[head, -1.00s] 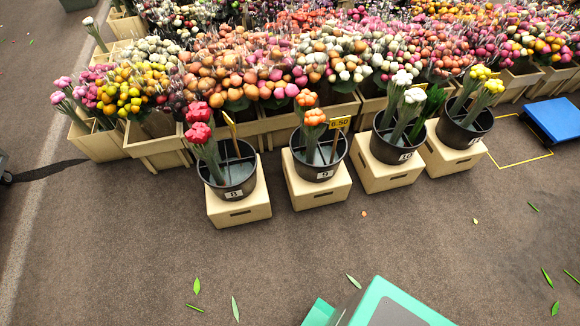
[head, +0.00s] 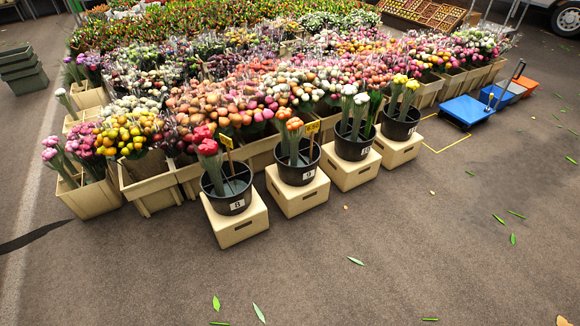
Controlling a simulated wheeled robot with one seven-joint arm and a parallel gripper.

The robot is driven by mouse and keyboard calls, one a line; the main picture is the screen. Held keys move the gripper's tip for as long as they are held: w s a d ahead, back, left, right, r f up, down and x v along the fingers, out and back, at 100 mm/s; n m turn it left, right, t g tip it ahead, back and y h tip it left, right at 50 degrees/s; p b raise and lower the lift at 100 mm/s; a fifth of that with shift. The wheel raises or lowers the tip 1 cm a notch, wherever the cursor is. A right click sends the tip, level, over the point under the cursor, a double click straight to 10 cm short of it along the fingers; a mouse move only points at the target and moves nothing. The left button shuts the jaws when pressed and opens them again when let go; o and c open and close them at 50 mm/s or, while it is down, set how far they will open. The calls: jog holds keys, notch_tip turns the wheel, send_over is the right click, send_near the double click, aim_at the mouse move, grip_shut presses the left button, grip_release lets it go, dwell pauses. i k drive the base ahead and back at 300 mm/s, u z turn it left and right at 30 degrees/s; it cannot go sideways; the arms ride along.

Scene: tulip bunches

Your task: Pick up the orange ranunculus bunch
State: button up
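The orange ranunculus bunch (head: 294,137) stands upright in a black bucket (head: 298,173) marked 9. The bucket sits on a cream crate (head: 297,199), second from the left in the front row, with a yellow price sign (head: 312,128) on a stick at the bucket. My gripper is not in the head view.
A bucket of red flowers (head: 206,147) stands left, and buckets of white (head: 357,107) and yellow flowers (head: 407,86) stand right, each on a crate. Packed flower crates crowd close behind. A blue trolley (head: 467,110) is at right. The floor in front is clear except for scattered leaves.

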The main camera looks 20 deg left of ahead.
aim_at(295, 128)
jog(key=u, duration=0.6)
jog(key=i, duration=1.4)
jog(key=z, duration=0.05)
